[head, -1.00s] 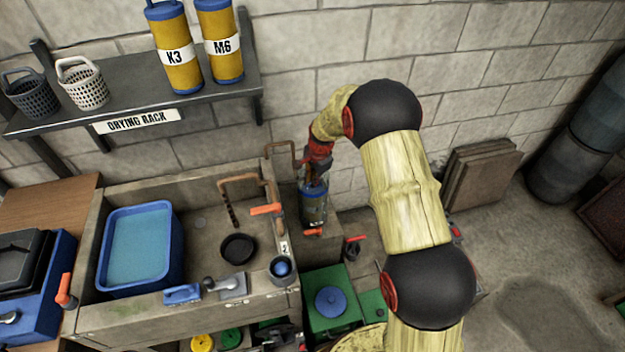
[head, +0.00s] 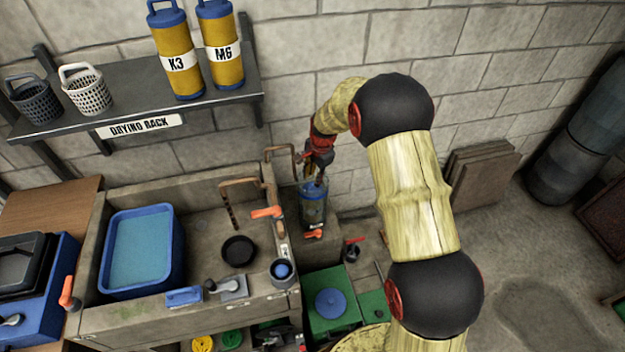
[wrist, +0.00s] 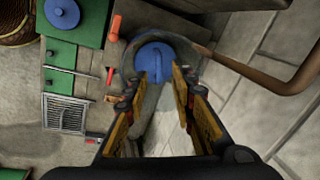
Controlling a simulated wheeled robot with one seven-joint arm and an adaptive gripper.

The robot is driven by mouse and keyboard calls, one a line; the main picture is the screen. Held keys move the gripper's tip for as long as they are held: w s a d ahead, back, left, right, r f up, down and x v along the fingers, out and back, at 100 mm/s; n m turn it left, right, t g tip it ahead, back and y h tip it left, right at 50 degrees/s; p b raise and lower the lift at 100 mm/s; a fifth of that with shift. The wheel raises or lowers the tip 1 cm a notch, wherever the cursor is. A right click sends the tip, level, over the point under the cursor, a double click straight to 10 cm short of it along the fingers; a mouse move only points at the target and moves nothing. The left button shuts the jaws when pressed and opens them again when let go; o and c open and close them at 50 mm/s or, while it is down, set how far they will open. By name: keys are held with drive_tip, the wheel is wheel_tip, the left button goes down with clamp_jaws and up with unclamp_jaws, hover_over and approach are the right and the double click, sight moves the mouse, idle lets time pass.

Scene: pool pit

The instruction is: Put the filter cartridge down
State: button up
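The filter cartridge shows as a blue round cap with a raised handle (wrist: 153,62) in the wrist view. It sits upright inside a clear cylindrical housing (head: 313,207), which stands beside the sink in the head view. The cartridge's body is mostly hidden. My gripper (wrist: 164,80) is open above the cap, with its two yellow-padded fingers apart on either side of the handle's line. I see no grip on the handle. In the head view my gripper (head: 316,178) points down at the housing's top.
A copper pipe (wrist: 275,85) runs close to the housing. The sink (head: 205,240) holds a blue water tub (head: 180,245) and a dark bowl (head: 238,251). Cartridges K3 (head: 178,65) and M6 (head: 222,55) stand on the drying rack (head: 235,92). Floor at right is open.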

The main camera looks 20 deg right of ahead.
drive_tip(key=s+r+n+t+p, duration=0.1)
drive_tip(key=s+r, duration=0.3)
drive_tip(key=r, duration=0.5)
drive_tip(key=s+r+n+p, duration=0.1)
drive_tip(key=s+r+n, duration=0.15)
drive_tip(key=r, duration=0.75)
drive_tip(key=s+r+n+t, duration=0.1)
drive_tip(key=s+r+n, duration=0.2)
drive_tip(key=s+r, duration=0.8)
drive_tip(key=s+r+n+t, duration=0.1)
drive_tip(key=s+r+n, duration=0.2)
drive_tip(key=s, duration=1.9)
drive_tip(key=n, duration=0.4)
drive_tip(key=shift+t+h, duration=0.3)
drive_tip(key=shift+h, duration=0.1)
drive_tip(key=shift+w+a, duration=0.1)
drive_tip(key=shift+a, duration=0.05)
